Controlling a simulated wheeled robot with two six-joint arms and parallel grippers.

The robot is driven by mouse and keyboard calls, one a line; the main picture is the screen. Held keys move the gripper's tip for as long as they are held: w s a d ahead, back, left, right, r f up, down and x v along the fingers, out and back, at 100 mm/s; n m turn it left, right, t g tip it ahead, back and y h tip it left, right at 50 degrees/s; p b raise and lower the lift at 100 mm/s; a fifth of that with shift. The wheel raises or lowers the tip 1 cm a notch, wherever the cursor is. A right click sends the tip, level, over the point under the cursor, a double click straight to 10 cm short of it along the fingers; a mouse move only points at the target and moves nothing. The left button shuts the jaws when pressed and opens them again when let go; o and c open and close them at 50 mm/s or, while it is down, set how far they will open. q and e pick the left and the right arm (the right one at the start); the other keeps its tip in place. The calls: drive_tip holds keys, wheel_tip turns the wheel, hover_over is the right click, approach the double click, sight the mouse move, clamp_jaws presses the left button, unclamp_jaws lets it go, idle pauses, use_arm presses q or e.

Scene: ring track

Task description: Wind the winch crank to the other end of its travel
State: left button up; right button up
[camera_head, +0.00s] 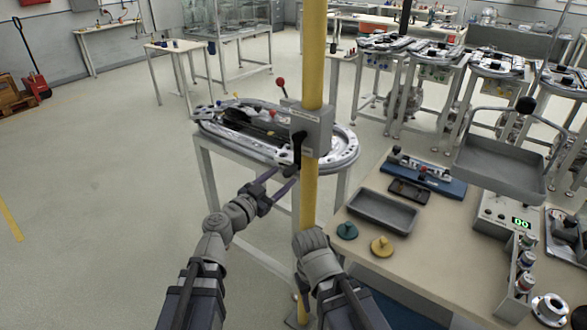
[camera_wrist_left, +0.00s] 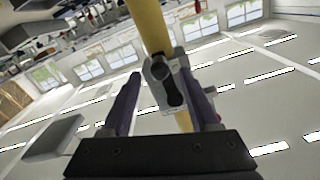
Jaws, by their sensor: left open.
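A grey winch box (camera_head: 312,128) is mounted on an upright yellow post (camera_head: 312,55). Its crank (camera_head: 297,150) has a black handle, which hangs on the near left side of the box. My left gripper (camera_head: 282,178) is open, with its two purple fingers pointing up toward the crank from just below and left. In the left wrist view, the grey crank with its dark handle (camera_wrist_left: 173,92) appears between the spread fingers (camera_wrist_left: 160,88), nearer the right one. I cannot tell whether a finger touches it. My right arm is folded low beside the post, and its gripper does not show.
A ring-track table (camera_head: 205,128) stands behind the post.

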sight(294, 168)
use_arm(q)
drive_tip(key=x, duration=0.6)
drive_tip(key=shift+w+d, duration=0.1)
drive_tip(key=shift+w, duration=0.05)
clamp_jaws()
idle(1.2)
